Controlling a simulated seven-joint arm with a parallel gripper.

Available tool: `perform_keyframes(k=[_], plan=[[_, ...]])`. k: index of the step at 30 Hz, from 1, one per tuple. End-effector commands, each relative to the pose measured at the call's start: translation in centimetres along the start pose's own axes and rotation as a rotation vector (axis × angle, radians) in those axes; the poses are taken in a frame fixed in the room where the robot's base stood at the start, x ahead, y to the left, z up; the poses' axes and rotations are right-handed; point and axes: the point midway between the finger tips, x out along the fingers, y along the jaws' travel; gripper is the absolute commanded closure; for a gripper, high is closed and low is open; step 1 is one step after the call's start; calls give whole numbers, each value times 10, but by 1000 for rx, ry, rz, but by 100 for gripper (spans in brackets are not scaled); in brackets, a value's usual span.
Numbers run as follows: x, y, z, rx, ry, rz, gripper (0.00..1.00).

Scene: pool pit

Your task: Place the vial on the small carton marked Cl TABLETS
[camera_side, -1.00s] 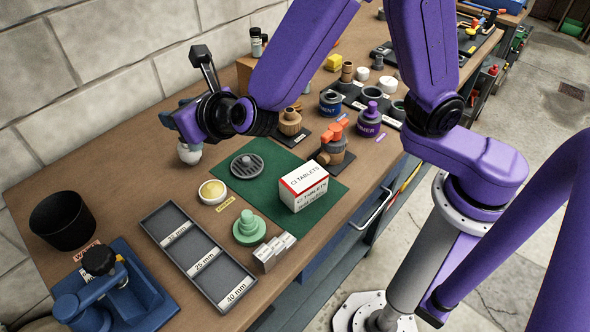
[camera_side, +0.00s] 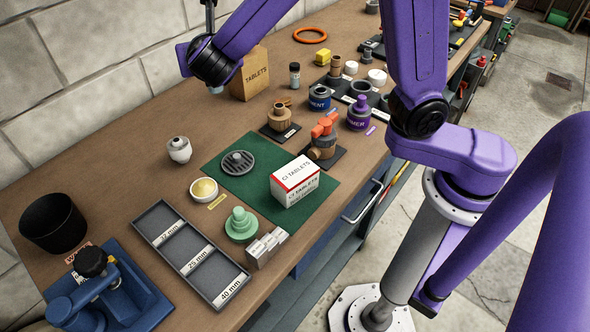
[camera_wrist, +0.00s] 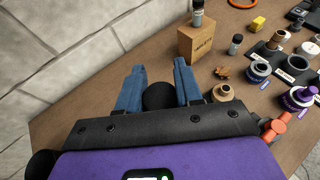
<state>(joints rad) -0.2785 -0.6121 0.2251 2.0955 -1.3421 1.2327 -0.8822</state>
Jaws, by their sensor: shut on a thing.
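The small white carton with a red band marked Cl TABLETS (camera_side: 297,183) stands on the green mat; its top is bare. A vial with a dark cap (camera_side: 295,75) stands on the table beside a brown box; it also shows in the wrist view (camera_wrist: 236,44). A second dark-capped vial (camera_wrist: 197,14) appears on the brown box in the wrist view; in the side view my arm hides it. My gripper (camera_side: 215,90) is above the table, left of the brown box. Its blue fingers (camera_wrist: 160,75) are shut on a black round thing (camera_wrist: 159,96) that I cannot identify.
The brown box (camera_side: 249,78) marked TABLETS stands near the wall. A pale knobbed pot (camera_side: 179,149) stands alone nearer the front. A grey drain cover (camera_side: 237,162) and an orange-handled valve (camera_side: 323,135) are near the carton.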

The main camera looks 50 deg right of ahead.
Motion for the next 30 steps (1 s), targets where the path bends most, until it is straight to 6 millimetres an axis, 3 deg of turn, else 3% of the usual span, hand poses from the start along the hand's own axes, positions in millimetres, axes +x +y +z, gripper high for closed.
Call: perform_keyframes(k=[7,15,21,30], plan=[[26,-77,-21,218,-1,-535,94],[12,-148,-54,489,-3,-1187,94],[-16,-177,-75,673,-3,-1630,94],[-66,-188,-95,933,-4,-2258,94]])
